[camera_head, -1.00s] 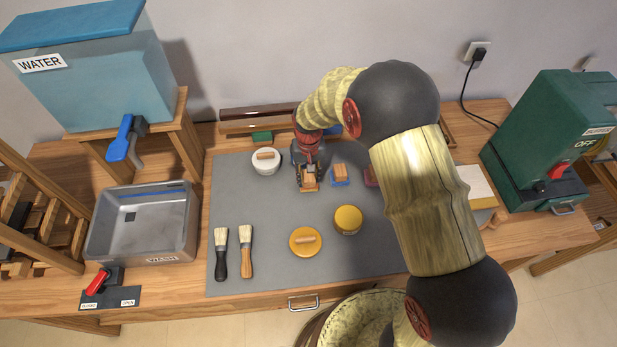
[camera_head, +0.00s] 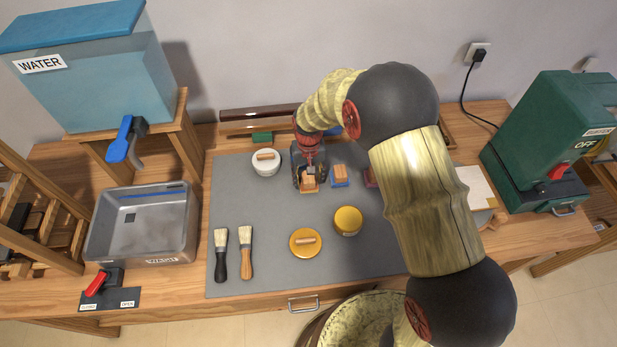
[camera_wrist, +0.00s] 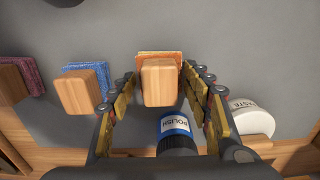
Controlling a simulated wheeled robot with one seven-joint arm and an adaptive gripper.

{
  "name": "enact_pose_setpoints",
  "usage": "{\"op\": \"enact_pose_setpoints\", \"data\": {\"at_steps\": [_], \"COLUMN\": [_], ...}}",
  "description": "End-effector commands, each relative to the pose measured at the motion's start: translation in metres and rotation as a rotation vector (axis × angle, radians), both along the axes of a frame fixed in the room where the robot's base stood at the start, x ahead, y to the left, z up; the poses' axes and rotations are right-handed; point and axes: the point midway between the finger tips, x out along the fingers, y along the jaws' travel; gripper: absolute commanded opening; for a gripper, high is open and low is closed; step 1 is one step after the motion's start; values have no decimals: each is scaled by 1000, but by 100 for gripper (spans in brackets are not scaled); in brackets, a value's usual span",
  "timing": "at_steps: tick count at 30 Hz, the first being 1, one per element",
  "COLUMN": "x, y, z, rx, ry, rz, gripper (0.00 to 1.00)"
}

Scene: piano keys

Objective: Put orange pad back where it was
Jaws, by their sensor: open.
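The orange pad (camera_wrist: 176,54) lies on the grey mat with its wooden grip block (camera_wrist: 159,82) on top. In the head view the orange pad (camera_head: 308,185) is at the back middle of the mat, left of the blue pad. My gripper (camera_wrist: 158,88) is open, with one finger on each side of the wooden block and a visible gap to each. In the head view my gripper (camera_head: 309,178) is over the orange pad and partly hides it.
A blue pad (camera_head: 340,178) sits close by, with a maroon pad (camera_wrist: 22,72) beyond it. A polish bottle (camera_wrist: 176,128) stands near the fingers. A white paste jar (camera_head: 265,163) is to the left.

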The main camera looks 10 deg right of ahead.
Motion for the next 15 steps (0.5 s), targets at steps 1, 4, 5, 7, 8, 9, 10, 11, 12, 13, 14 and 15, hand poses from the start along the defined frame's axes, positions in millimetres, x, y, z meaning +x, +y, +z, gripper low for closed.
{"op": "enact_pose_setpoints", "data": {"at_steps": [1, 4, 5, 7, 8, 9, 10, 11, 12, 13, 14, 15], "x": [0, 1, 1, 1, 1, 1, 1, 1, 1, 1, 1, 1], "y": [0, 0, 0, 0, 0, 0, 0, 0, 0, 0, 0, 0], "z": [2, 11, 16, 28, 34, 43, 49, 56, 65, 71, 77, 84], "rx": [0, 1, 1, 1, 1, 1, 1, 1, 1, 1, 1, 1], "ry": [-1, -3, -3, -4, -4, -4, -4, -4, -5, -5, -4, -4], "rz": [0, 0, 0, 0, 0, 0, 0, 0, 0, 0, 0, 0], "gripper": [49, 49, 49, 49, 49, 49, 49, 49, 49, 49, 49, 49]}}
